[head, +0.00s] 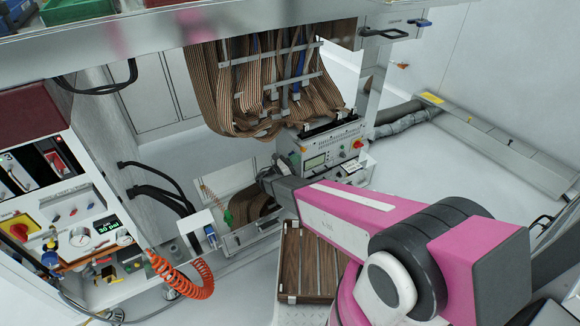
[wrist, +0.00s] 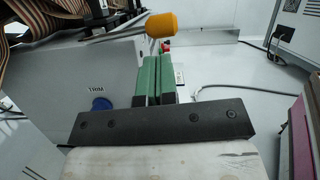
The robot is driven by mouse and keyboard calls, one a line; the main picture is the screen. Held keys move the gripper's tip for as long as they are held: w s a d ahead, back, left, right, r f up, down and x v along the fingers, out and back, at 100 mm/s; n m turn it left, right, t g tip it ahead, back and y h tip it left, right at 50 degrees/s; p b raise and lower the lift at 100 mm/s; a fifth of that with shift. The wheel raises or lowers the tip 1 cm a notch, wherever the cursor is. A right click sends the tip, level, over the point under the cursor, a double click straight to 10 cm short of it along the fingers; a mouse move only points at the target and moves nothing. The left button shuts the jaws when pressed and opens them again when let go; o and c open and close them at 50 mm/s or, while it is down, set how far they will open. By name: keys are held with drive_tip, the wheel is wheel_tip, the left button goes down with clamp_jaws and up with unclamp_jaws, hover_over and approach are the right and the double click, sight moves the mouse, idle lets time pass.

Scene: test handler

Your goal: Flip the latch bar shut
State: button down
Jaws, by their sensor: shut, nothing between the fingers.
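In the wrist view, a thin metal bar with an orange-yellow knob (wrist: 161,25) at its end runs left to right near the top; it looks like the latch bar. The left part of the bar reaches toward dark parts and ribbon cables. My gripper (wrist: 154,60) has green fingers pressed together with nothing between them. The fingertips are just below the knob in the picture; I cannot tell whether they touch it. In the head view my arm covers the area around the gripper, and I cannot make out the bar there.
A pale panel with a blue TRIM knob (wrist: 101,103) is left of the fingers. In the head view, ribbon cables (head: 265,90) hang above an instrument box (head: 318,160). A gauge panel (head: 75,240) and orange coiled hose (head: 190,283) are at left. Pale floor lies right of the box.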

drive_tip(key=shift+w+d+r, duration=0.25)
drive_tip(key=shift+r, duration=0.4)
drive_tip(key=shift+s+r+n+t, duration=0.1)
drive_tip(key=shift+r+n+t, duration=0.2)
drive_tip(key=shift+r+n, duration=0.5)
drive_tip(key=shift+s+d+r+n+t+y, duration=0.15)
drive_tip(key=shift+n+y, duration=0.1)
drive_tip(key=shift+n, duration=0.35)
drive_tip(key=shift+w+a+r+n+t+y, duration=0.15)
drive_tip(key=shift+n+y, duration=0.1)
drive_tip(key=shift+n, duration=0.35)
wheel_tip(320, 180, up, 6)
drive_tip(key=n+t+y, duration=0.1)
drive_tip(key=n+y, duration=0.3)
drive_tip(key=n, duration=0.8)
hover_over(301, 150)
drive_tip(key=w+a, duration=0.1)
drive_tip(key=a, duration=0.2)
drive_tip(key=shift+w+a+r, duration=0.35)
drive_tip(key=shift+w+a, duration=0.1)
drive_tip(key=shift+w, duration=0.25)
drive_tip(key=shift+w+a+r, duration=0.3)
drive_tip(key=shift+w+a, duration=0.15)
drive_tip(key=shift+w, duration=0.25)
